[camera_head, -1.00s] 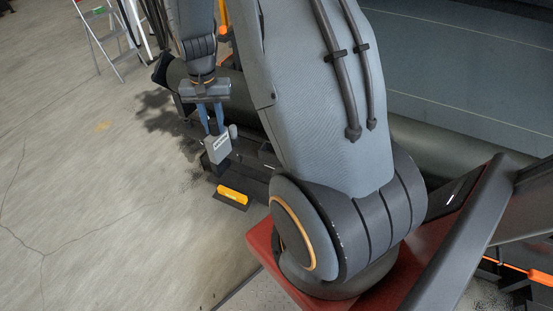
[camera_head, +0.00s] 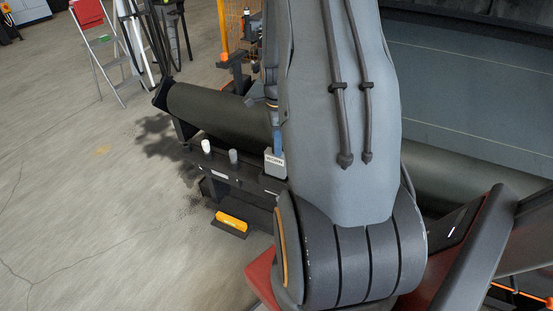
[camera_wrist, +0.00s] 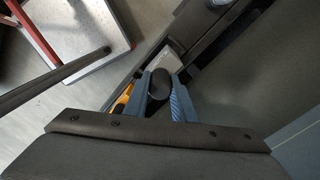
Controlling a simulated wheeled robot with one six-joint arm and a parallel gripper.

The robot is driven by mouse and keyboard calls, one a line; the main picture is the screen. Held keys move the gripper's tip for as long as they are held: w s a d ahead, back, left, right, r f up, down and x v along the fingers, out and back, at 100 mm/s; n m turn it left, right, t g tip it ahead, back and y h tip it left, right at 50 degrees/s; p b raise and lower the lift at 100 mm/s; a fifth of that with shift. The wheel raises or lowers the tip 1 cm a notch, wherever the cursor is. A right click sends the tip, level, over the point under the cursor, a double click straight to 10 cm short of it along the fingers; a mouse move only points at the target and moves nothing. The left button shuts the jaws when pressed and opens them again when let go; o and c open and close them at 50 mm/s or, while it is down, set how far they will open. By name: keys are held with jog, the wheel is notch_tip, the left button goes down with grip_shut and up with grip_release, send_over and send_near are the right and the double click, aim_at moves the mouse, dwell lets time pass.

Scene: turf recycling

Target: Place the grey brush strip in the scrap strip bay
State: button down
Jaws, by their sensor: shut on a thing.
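My gripper (camera_wrist: 161,100) shows in the wrist view with its two blue fingers shut on a dark round grip (camera_wrist: 160,82). A pale grey block (camera_wrist: 168,60) shows just beyond the fingers. In the head view this grey block (camera_head: 275,163), with small dark lettering, hangs below a blue finger at the edge of my arm. I take it for the grey brush strip. Most of my gripper is hidden behind my arm there. The held strip is beside a dark rack (camera_head: 245,182) with small pale labels. I cannot tell which part is the scrap strip bay.
A white knob (camera_head: 206,146) and a grey knob (camera_head: 233,157) stand on the rack, left of the held block. A yellow bar (camera_head: 231,222) lies low in front. A large dark roller (camera_head: 218,112) runs behind. A stepladder (camera_head: 103,55) stands upper left; the floor at left is clear.

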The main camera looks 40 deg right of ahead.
aim_at(276, 158)
jog(key=shift+f+p, duration=0.4)
jog(key=shift+f, duration=2.05)
jog(key=c, duration=1.8)
grip_release()
jog(key=shift+f, duration=0.15)
jog(key=shift+o, duration=0.2)
